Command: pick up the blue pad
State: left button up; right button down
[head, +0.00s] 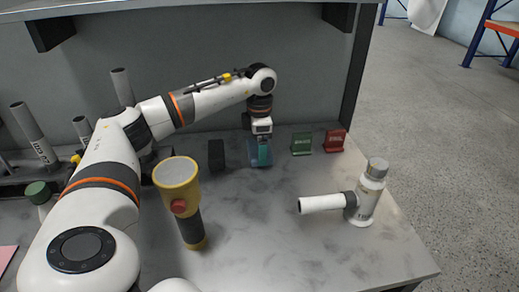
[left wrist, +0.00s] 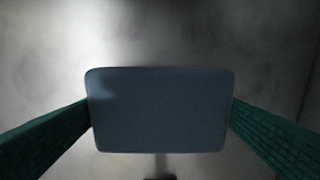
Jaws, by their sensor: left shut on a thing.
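The blue pad (left wrist: 160,108) fills the middle of the left wrist view as a rounded blue-grey block. Green gripper fingers lie against its left and right sides. In the head view the pad (head: 258,162) is at the back of the table, mostly covered by the fingers of my left gripper (head: 259,150), which points down from above. My left gripper is shut on the pad. I cannot tell whether the pad still touches the table. My right gripper is not in view.
A black block (head: 216,154) stands just left of the pad; a green block (head: 301,145) and a red block (head: 334,141) stand to its right. A shelf (head: 200,7) hangs overhead.

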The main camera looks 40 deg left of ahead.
pick_arm(q)
notch_tip(320, 180, up, 10)
jog(key=o, duration=0.4)
jog(key=c, duration=0.3)
